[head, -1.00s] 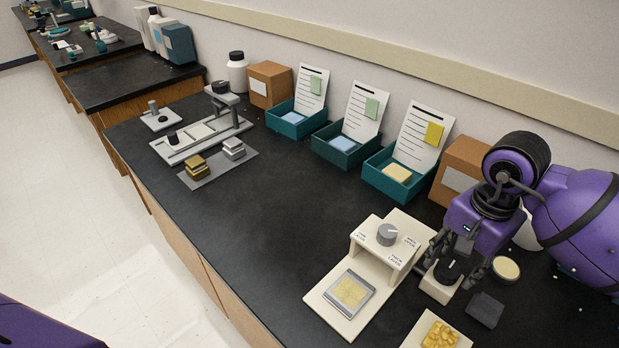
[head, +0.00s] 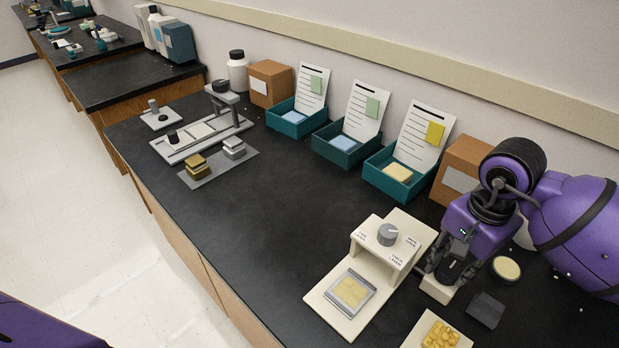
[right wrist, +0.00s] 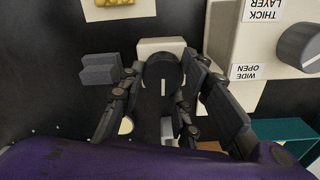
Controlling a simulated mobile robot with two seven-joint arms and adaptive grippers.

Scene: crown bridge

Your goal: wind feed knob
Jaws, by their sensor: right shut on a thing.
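The feed knob (right wrist: 164,75) is a round black knob with a white pointer line, on a small cream block (head: 437,290). In the right wrist view the pointer line runs down the picture, toward my wrist. My right gripper (head: 455,262) is over the block, and its dark fingers are shut on the knob from both sides. In the head view the fingers and wrist partly hide the knob. Beside it stands a cream stand (head: 388,258) with a grey dial (head: 387,234) and a square plate (head: 349,292) holding a yellow patch. My left gripper is not in view.
A dark grey block (head: 486,309) and a round cup (head: 506,269) lie right of the knob. A tray of yellow pieces (head: 440,334) is in front. Teal bins (head: 394,183) with cards line the wall. The bench middle is clear.

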